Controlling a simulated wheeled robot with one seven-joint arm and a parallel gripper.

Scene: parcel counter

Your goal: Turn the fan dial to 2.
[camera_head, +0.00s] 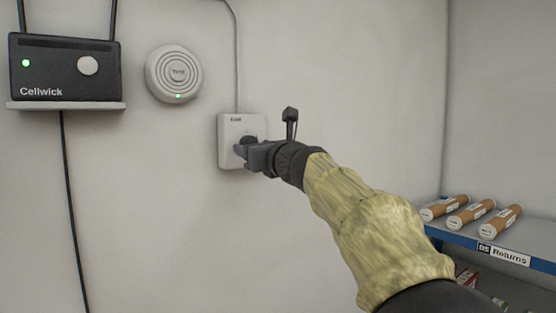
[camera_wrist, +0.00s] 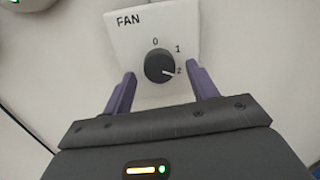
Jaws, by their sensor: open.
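The fan control is a white wall plate (camera_head: 228,128), marked FAN in the wrist view (camera_wrist: 128,42). Its round dark dial (camera_wrist: 158,64) has 0 at the top, 1 at the upper right and 2 at the right, slightly low. The dial's white pointer line points at the 2. My gripper (camera_wrist: 160,70) is open, with one purple finger on each side of the dial and a visible gap to it on both sides. In the head view my gripper (camera_head: 243,152) is at the plate and hides part of it; the dial (camera_head: 249,140) shows only partly there.
A black Cellwick box (camera_head: 50,70) with a green light sits on a small wall shelf at left. A round white device (camera_head: 174,74) is on the wall. Cardboard tubes (camera_head: 468,214) lie on the Returns shelf (camera_head: 510,235) at right. Wall around the plate is mostly clear.

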